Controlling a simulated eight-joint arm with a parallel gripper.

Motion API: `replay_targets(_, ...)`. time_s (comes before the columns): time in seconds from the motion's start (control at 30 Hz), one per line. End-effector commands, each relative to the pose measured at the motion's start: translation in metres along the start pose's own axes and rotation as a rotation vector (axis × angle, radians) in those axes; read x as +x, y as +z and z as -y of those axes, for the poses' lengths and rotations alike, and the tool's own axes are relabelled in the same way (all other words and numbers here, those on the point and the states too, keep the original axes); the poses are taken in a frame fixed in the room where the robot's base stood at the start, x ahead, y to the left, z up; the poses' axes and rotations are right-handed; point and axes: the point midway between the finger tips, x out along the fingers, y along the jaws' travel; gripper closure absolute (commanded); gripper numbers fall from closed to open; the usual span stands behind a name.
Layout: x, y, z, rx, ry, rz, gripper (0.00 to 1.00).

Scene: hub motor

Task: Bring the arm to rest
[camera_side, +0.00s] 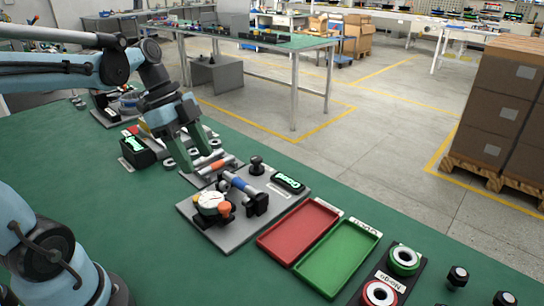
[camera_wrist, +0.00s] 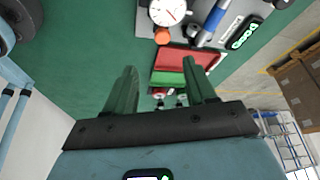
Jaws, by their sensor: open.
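My gripper (camera_side: 188,136) hangs above the green bench, just left of and behind the grey gauge plate in the side view. Its two green fingers are apart with nothing between them. In the wrist view, my gripper (camera_wrist: 163,82) also shows both fingers spread and empty. The grey plate (camera_side: 232,245) carries a dial gauge (camera_side: 211,199) and a shaft with a blue sleeve (camera_side: 243,187) lying across black supports. The dial gauge also shows at the top of the wrist view (camera_wrist: 168,11).
A red tray (camera_side: 299,230) and a green tray (camera_side: 338,257) lie right of the plate. Beyond them is a black holder with ring parts (camera_side: 404,260). A black display box (camera_side: 137,154) and several metal parts sit below and beside my gripper. The front bench surface is clear.

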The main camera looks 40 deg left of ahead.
Motion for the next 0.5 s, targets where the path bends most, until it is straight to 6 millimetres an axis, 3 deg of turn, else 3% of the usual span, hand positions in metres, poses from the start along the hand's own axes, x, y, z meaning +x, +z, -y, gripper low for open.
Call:
replay_targets(0.37, -0.0006, -0.0002, -0.0005, -0.007, -0.003, 0.003, 0.45)
replay_targets(0.5, 0.0057, -0.0031, -0.0037, -0.094, -0.039, 0.031, 0.45)
